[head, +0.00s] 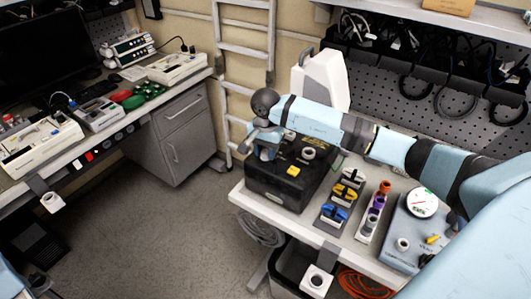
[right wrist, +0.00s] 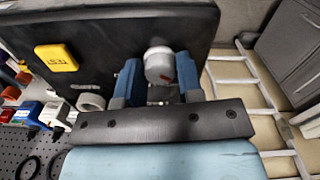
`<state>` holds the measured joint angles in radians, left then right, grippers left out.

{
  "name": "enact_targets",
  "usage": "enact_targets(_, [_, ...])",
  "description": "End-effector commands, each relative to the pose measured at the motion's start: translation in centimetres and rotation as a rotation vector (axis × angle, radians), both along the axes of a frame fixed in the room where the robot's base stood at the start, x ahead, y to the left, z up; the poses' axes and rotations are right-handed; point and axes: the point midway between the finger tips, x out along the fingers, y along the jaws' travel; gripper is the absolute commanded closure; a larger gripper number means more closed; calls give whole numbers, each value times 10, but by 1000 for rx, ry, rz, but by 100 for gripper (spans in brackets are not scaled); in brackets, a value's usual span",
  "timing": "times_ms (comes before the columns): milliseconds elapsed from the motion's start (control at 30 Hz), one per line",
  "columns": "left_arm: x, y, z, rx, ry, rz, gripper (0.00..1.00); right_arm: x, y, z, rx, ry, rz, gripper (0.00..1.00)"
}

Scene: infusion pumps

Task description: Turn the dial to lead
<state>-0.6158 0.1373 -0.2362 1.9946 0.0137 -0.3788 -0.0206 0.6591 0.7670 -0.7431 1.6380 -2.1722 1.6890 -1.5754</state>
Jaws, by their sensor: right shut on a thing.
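A black box (head: 290,188) stands on the white bench at the middle of the head view. My right gripper (head: 265,148) reaches down over its far left part. In the right wrist view, its two blue fingers stand on either side of a round pale grey dial (right wrist: 159,66) on the box's top face, and they are shut on it. The dial's markings are hidden or too small to read. In the head view the dial is hidden by the gripper. My left gripper is not in view.
To the right are yellow and blue connectors (head: 340,205), a rack of coloured plugs (head: 372,215) and a blue-grey gauge unit (head: 410,230). A ladder (head: 245,50) stands behind.

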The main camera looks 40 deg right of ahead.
Motion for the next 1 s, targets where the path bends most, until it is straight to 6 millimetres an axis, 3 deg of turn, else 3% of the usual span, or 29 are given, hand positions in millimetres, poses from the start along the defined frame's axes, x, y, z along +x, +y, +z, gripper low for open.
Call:
enact_targets(300, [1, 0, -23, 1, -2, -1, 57, 0, -1, -3, -3, -1, -293, 90])
enact_targets(1000, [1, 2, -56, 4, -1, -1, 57, 0, 0, -2, -1, -1, -958, 90])
